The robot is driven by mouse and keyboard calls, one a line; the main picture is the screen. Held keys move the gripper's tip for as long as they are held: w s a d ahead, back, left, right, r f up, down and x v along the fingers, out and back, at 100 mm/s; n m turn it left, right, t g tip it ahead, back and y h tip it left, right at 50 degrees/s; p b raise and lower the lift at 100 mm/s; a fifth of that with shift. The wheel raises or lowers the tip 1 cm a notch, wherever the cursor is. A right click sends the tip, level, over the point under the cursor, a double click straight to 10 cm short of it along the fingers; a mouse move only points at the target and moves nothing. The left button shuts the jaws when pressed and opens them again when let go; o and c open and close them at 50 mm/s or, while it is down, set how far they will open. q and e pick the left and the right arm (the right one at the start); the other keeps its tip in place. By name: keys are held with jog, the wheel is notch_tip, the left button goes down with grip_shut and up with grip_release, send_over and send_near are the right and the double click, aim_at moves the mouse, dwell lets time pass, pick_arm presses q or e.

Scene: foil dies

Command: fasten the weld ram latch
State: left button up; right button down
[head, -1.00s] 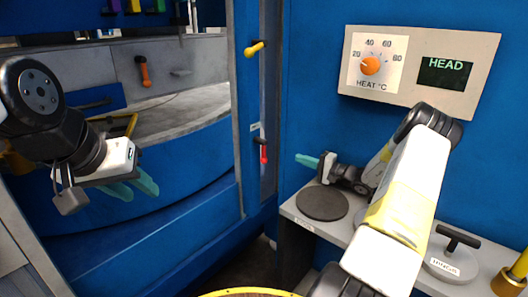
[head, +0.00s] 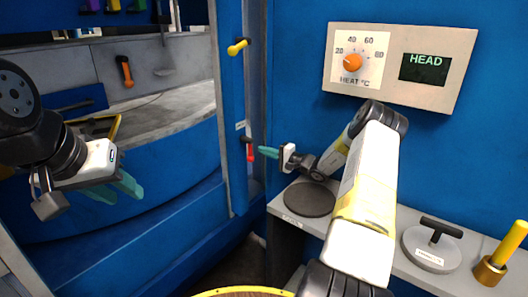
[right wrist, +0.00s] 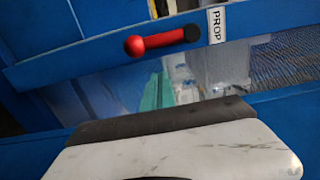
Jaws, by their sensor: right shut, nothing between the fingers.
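A red handle (head: 250,151) with a dark end sits on the blue door post, and it shows in the right wrist view (right wrist: 158,41) beside a label reading PROP. A yellow handle (head: 238,47) sits higher on the same post. An orange handle (head: 126,71) hangs on the grey panel inside the opening. I cannot tell which is the weld ram latch. My right gripper (head: 268,152) is shut and empty, its teal tips just right of the red handle; I cannot tell if they touch. My left gripper (head: 118,190) is open and empty before the opening at left.
A grey shelf (head: 284,212) below my right arm holds a dark round disc (head: 304,200), a grey lidded disc with a black T-handle (head: 431,250) and a yellow-handled brass tool (head: 490,272). A heat dial panel (head: 400,65) is on the blue wall.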

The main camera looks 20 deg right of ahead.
aim_at(251, 158)
jog(key=shift+s+a, duration=0.4)
jog(key=shift+a, duration=0.25)
jog(key=shift+s+a, duration=0.35)
jog(key=shift+a, duration=0.3)
jog(key=shift+s+a+f+m, duration=0.1)
jog(key=shift+s+a+m, duration=0.1)
jog(key=shift+m, duration=0.4)
jog(key=s+a+m, duration=0.1)
jog(key=m, duration=0.2)
jog(key=s+a+m, duration=0.1)
jog(key=m, duration=0.2)
jog(key=s+a+m, duration=0.1)
jog(key=m, duration=0.2)
jog(key=shift+a+r+m, duration=0.2)
jog(key=shift+a+m, duration=0.2)
jog(key=m, duration=0.1)
jog(key=a+r+m, duration=0.1)
jog(key=shift+s+r+m+t, duration=0.1)
jog(key=shift+s+m+t, duration=0.2)
jog(key=shift+s+t, duration=0.1)
jog(key=shift+a+r, duration=0.1)
jog(key=shift+a, duration=0.05)
jog(key=shift+s, duration=0.15)
